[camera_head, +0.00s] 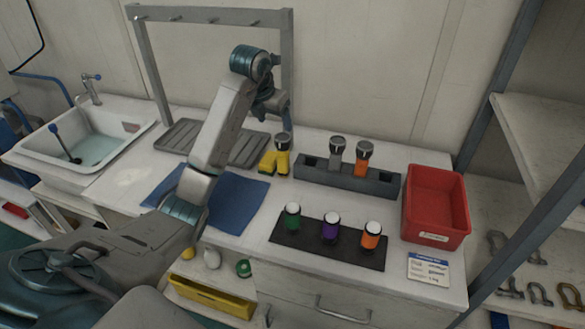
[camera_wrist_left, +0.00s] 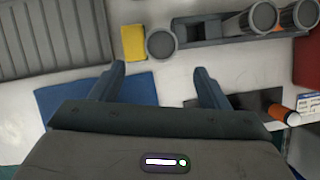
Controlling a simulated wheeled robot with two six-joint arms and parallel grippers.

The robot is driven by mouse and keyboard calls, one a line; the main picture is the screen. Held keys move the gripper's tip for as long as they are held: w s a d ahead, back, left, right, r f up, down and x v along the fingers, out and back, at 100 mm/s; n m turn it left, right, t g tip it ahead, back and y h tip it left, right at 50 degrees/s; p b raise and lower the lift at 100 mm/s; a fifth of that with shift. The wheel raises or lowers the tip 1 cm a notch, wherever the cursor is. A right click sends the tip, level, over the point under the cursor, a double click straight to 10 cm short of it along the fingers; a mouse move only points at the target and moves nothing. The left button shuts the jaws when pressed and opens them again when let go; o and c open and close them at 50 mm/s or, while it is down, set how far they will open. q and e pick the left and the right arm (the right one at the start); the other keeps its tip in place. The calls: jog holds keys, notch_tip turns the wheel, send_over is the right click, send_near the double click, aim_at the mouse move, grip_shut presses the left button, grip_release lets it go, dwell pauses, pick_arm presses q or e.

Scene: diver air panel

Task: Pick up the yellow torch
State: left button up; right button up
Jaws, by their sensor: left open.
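My right gripper is not in view.
A dark rack (camera_head: 313,174) holds a grey and an orange torch. A black mat (camera_head: 287,238) bears green, purple and orange ones. A red bin (camera_head: 434,205) stands right. A ribbed tray (camera_head: 247,150), blue cloth (camera_head: 238,203), sink (camera_head: 100,145) and grey hook frame (camera_head: 288,60) are nearby.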

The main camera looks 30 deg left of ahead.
aim_at(282, 137)
pick_arm(q)
jog(key=p+x, duration=0.2)
jog(key=x, duration=0.3)
jog(key=shift+a+f, duration=0.1)
jog(key=shift+f, duration=0.1)
jog(key=shift+w+f, duration=0.2)
jog(key=shift+f, duration=0.15)
jog(key=shift+w+f+p, duration=0.25)
jog(key=shift+f+p, duration=0.2)
jog(key=shift+p, duration=0.2)
jog(key=p+x, duration=0.1)
jog(key=x, duration=0.2)
jog(key=shift+w+d+f+p, duration=0.2)
jog(key=shift+w+p, duration=0.05)
jog(key=shift+p, duration=0.15)
jog(key=shift+w+f, duration=0.15)
jog(key=shift+f, duration=0.3)
jog(key=c, duration=1.5)
grip_shut()
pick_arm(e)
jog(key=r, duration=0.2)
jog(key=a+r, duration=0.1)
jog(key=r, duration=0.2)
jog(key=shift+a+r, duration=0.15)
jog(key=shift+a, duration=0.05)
pick_arm(q)
jog(key=shift+a, duration=0.1)
